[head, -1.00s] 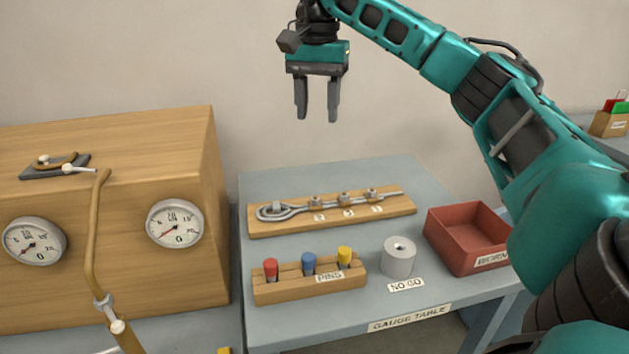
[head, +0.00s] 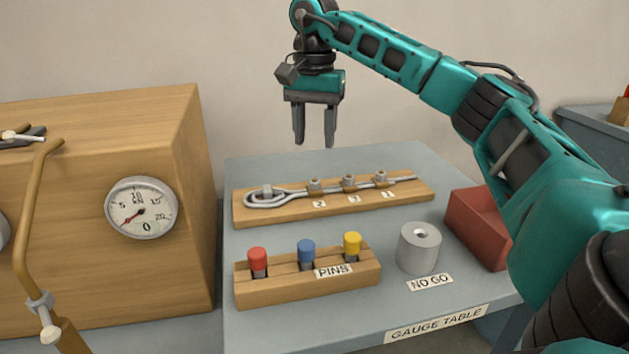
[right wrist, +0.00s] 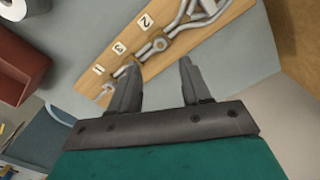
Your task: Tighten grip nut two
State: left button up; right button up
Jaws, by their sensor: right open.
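A wooden board (head: 245,216) holds a steel rope with a loop at its left end (head: 262,199). My right gripper (head: 315,143) is open and empty, pointing down above the board, clear of the nuts. It also shows in the right wrist view (right wrist: 156,75). My left gripper is out of view.
A rack (head: 310,285) with red, blue and yellow pins stands in front of the board. A grey NO GO cylinder (head: 418,252) and a red bin (head: 472,230) are to the right. A wooden cabinet with a gauge (head: 141,208) stands left.

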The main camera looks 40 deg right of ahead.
aim_at(315, 181)
notch_tip(315, 181, down, 9)
jog(key=shift+r+b, duration=0.15)
jog(key=shift+b, duration=0.8)
grip_shut()
